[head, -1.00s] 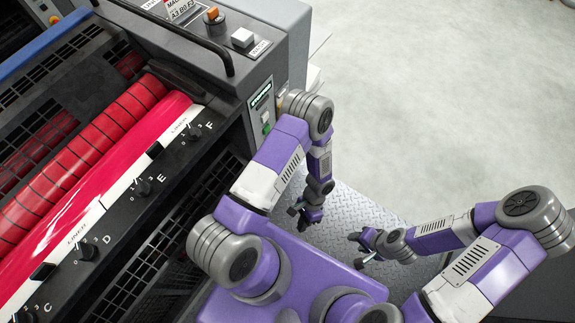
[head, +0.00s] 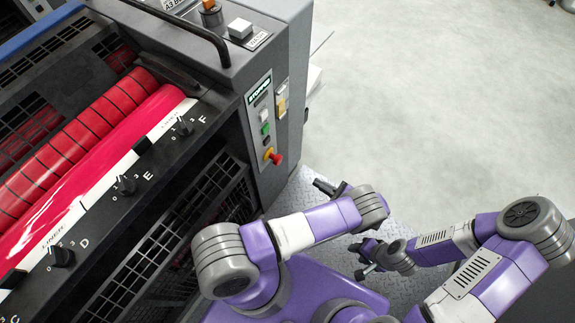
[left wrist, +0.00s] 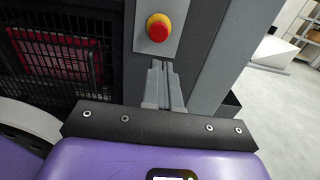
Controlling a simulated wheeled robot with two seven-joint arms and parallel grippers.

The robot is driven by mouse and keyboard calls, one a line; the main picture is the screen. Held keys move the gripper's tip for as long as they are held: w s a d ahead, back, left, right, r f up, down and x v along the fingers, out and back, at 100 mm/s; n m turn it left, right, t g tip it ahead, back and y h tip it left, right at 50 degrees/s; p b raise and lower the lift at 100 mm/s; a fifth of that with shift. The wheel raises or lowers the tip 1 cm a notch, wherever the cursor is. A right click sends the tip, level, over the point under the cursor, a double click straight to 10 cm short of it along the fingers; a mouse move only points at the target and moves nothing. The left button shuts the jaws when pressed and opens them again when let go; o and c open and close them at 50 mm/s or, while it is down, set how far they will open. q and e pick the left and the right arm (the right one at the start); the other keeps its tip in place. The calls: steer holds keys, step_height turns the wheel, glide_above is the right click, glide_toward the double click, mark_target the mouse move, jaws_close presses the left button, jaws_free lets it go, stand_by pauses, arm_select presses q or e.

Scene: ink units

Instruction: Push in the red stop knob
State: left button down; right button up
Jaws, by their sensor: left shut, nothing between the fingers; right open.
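The red stop knob (head: 276,158) sits on a yellow base low on the grey control panel at the machine's end, below the green and white buttons. In the left wrist view the knob (left wrist: 158,29) is just above and beyond my left gripper's fingertips, with a gap that I cannot measure. My left gripper (left wrist: 159,66) is shut and empty, pointing towards the panel. In the head view my left gripper (head: 322,186) is right of the knob and partly hidden behind its arm. My right gripper (head: 362,261) is open and empty, low over the metal floor plate.
The control panel also holds a green button (head: 265,128) and a yellow switch (head: 281,104). A white button (head: 240,28) is on top of the machine. The red rollers (head: 70,150) and a black mesh guard (head: 190,215) are to the left. Open floor (head: 430,90) is to the right.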

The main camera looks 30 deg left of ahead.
mark_target(280, 161)
arm_select(q)
steer(key=a, duration=0.9)
steer(key=w+a, duration=0.1)
steer(key=a, duration=0.4)
steer(key=shift+b, duration=0.4)
arm_select(e)
steer(key=shift+f, duration=0.4)
